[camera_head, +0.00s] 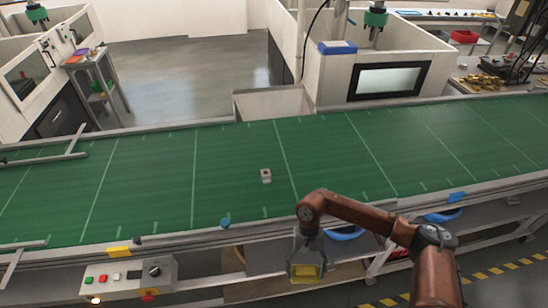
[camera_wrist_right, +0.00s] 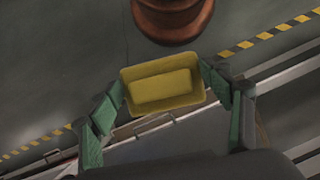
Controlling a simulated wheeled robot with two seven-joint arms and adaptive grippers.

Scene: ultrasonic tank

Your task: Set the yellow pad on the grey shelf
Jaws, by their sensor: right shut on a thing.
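The yellow pad (camera_head: 306,273) is in my right gripper (camera_head: 305,268), which hangs in front of the conveyor's near edge. In the right wrist view the yellow pad (camera_wrist_right: 164,86) is a shallow rectangular piece with a lighter rectangle in its middle. The green fingers of my right gripper (camera_wrist_right: 163,88) are at its two short ends. A grey shelf-like surface (camera_head: 272,256) shows below the conveyor, partly behind my right gripper; I cannot tell for sure that it is the grey shelf. My left gripper is not in view.
The green conveyor belt (camera_head: 150,180) spans the view, with a small pale block (camera_head: 266,176) on it. A control box (camera_head: 128,277) with buttons hangs at the near left. A small rack (camera_head: 92,85) stands at the far left. Striped floor tape (camera_head: 500,270) lies at right.

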